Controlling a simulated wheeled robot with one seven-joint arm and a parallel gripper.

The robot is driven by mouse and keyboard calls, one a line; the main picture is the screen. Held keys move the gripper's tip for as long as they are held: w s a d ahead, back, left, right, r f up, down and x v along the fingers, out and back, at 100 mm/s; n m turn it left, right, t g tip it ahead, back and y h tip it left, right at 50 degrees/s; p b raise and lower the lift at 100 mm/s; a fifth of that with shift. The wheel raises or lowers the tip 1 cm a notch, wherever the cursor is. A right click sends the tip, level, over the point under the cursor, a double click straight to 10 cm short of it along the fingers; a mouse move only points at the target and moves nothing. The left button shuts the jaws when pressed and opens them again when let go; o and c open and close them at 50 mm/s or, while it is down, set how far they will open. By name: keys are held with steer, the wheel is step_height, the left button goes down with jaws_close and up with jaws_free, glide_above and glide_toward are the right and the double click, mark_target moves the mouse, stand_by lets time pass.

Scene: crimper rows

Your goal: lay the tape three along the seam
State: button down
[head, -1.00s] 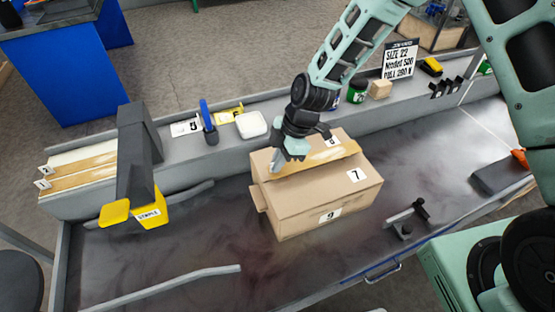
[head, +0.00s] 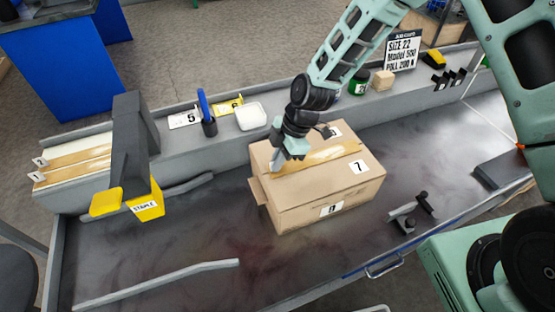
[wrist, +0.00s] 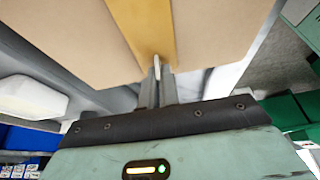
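A closed cardboard box (head: 330,195) stands on the dark bench, with a yellow-brown tape strip (head: 325,158) running along its top from the left end towards the right. I cannot read a number on this strip. In the wrist view the tape (wrist: 143,22) runs over the cardboard down to my fingers. My gripper (head: 278,160) is at the left end of the box top; its fingers (wrist: 157,75) are close together at the tape's end, seemingly pinching it. Whether the whole strip touches the cardboard cannot be told.
Two more tape strips (head: 75,166) lie in a rack at the left. A grey and yellow stapler (head: 130,150) stands beside it. A white dish (head: 250,116) and blue tool (head: 206,108) sit on the back ledge. A small black fixture (head: 412,213) is right of the box.

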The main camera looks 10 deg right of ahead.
stand_by(0.4)
steer(key=c, duration=1.6)
jaws_free()
steer(key=shift+o, duration=0.2)
steer(key=v, duration=1.7)
steer(key=shift+r, duration=0.2)
